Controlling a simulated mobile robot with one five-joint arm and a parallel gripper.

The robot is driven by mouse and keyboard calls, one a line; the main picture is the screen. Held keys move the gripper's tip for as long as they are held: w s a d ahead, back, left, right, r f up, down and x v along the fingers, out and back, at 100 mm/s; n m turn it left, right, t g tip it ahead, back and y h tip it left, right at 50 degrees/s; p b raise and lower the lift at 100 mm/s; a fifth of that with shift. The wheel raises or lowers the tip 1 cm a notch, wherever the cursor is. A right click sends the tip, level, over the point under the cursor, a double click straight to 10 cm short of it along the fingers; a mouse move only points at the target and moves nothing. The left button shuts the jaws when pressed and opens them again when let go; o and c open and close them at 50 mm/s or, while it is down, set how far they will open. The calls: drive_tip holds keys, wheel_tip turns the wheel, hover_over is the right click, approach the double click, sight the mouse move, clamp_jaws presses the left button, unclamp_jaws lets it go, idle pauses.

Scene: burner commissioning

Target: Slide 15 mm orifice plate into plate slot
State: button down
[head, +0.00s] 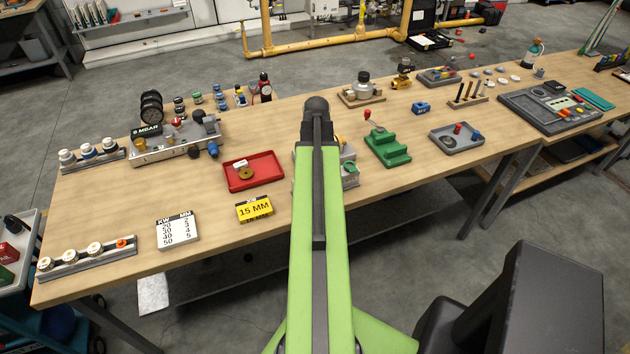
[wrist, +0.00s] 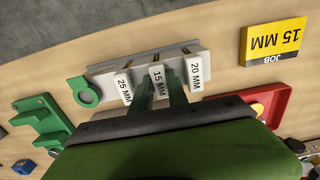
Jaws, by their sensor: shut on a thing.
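In the wrist view, the 15 mm orifice plate shows as a white "15 MM" tag (wrist: 157,80) in the middle of a grey rack (wrist: 150,62). Tags reading "25 MM" (wrist: 123,88) and "20 MM" (wrist: 194,72) stand on either side of it. My gripper (wrist: 162,90) has its dark green fingers around the middle tag and is shut on that plate. The plate's body is hidden below the tag. In the head view, my arm hides the gripper and most of the rack (head: 350,174). I cannot make out which opening is the plate slot.
A red tray (head: 237,184) with a tagged brass disc lies left of the rack, near a yellow "15 MM" job sign (head: 255,209). A grey burner assembly (head: 150,156) stands further left. A green stepped block (head: 388,150) stands right of the rack. Bare tabletop lies between.

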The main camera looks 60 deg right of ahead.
wheel_tip(320, 180, up, 5)
drive_tip(key=p, duration=0.5)
drive_tip(key=shift+s+r, duration=0.1)
drive_tip(key=shift+r, duration=0.05)
